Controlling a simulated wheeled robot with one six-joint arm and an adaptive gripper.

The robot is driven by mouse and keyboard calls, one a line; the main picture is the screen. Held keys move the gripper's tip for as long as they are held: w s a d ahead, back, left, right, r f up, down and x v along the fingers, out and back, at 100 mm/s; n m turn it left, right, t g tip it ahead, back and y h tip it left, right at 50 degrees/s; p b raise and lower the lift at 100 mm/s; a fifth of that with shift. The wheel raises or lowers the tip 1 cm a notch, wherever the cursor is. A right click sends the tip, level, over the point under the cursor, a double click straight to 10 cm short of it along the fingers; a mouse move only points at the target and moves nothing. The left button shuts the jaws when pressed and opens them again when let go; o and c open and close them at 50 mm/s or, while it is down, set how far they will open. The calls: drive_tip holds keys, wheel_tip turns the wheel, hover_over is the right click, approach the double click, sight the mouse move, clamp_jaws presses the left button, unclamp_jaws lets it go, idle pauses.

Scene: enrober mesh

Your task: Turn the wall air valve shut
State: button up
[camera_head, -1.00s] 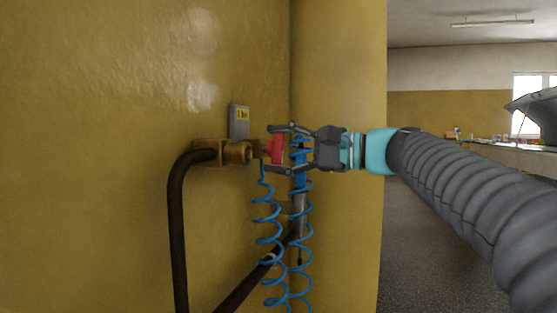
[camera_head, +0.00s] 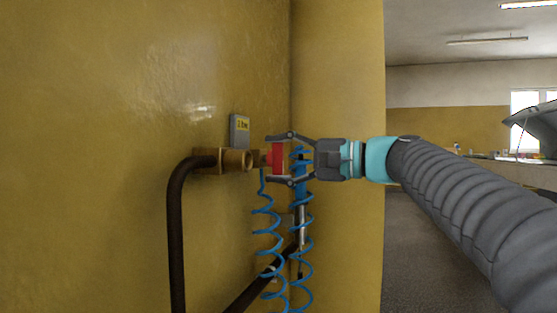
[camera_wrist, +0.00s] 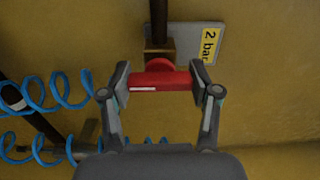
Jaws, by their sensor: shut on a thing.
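The wall air valve has a brass body (camera_head: 236,160) on the yellow wall and a red handle (camera_head: 277,159) at its right end. My gripper (camera_head: 275,160) reaches in from the right, with one finger above and one below the handle. In the wrist view, the red handle (camera_wrist: 160,81) lies crosswise between the fingertips, and its ends meet both finger pads. My gripper is shut on it. The brass stem (camera_wrist: 159,54) shows behind the handle.
A grey "2 bar" plate (camera_head: 240,130) is just above the valve. A dark pipe (camera_head: 177,230) runs down from its left. Blue coiled hoses (camera_head: 266,225) hang close below my gripper. A wall corner stands behind; open room lies right.

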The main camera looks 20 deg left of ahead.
drive_tip(key=o, duration=1.2)
drive_tip(key=shift+c, duration=0.2)
drive_tip(key=s+d, duration=0.1)
drive_tip(key=d, duration=1.1)
